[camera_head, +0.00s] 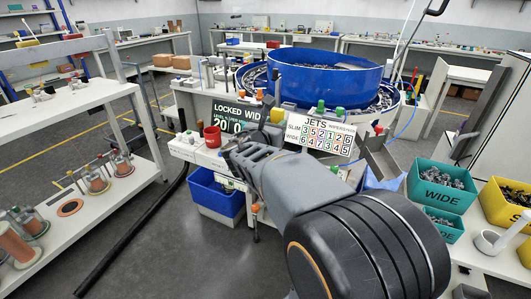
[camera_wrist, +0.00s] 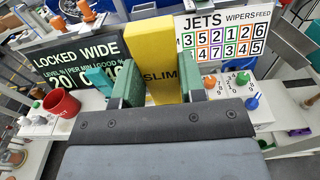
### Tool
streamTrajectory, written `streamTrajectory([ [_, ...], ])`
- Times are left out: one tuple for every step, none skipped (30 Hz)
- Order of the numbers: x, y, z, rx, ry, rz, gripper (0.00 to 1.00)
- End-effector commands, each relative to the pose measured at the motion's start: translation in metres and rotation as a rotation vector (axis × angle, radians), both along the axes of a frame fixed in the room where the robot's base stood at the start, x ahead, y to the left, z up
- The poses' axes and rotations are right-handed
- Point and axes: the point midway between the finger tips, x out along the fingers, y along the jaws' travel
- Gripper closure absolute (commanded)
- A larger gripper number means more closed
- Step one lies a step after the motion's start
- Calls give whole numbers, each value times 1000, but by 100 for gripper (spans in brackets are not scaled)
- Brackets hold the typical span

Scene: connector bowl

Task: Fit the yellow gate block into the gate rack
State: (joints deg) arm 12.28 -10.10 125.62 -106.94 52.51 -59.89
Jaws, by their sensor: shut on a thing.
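The yellow gate block (camera_wrist: 152,48) stands upright between the two green fingers of my gripper (camera_wrist: 161,80) in the wrist view. The word SLIM shows on its near face, and its lower end is hidden by my gripper. In the head view only a small part of the yellow block (camera_head: 277,115) shows beyond my gripper (camera_head: 268,130), in front of the blue bowl. My gripper is shut on the block. I cannot pick out the gate rack for certain. A teal block (camera_wrist: 100,79) stands to the left of my gripper, close to the dark sign.
The dark LOCKED WIDE sign (camera_head: 238,113) and the white JETS board (camera_head: 320,134) flank the block. A red cup (camera_head: 212,136) stands on the white bench. The blue bowl (camera_head: 325,78) is behind. Teal (camera_head: 441,190) and yellow bins are at right.

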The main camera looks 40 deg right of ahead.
Motion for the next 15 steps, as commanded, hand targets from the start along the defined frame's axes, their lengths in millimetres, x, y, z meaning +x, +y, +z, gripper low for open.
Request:
streamTrajectory([
  [10,-5,-7,0,5,-1,91],
  [16,-7,-10,-1,4,-1,91],
  [26,-11,-14,-1,5,-1,91],
  [33,-14,-18,1,5,-1,91],
  [41,-17,-21,-1,5,-1,91],
  [50,-21,-26,1,5,0,91],
  [58,-24,-29,1,4,-1,91],
  [64,-26,-32,1,4,-1,91],
  [73,-30,-37,0,4,-1,91],
  [78,-32,-43,1,4,-1,91],
  [82,-33,-50,1,5,-1,91],
  [86,-35,-57,1,4,-1,91],
  [90,-37,-61,0,4,-1,91],
  [94,-38,-65,0,4,-1,91],
  [98,-40,-70,1,2,-1,91],
])
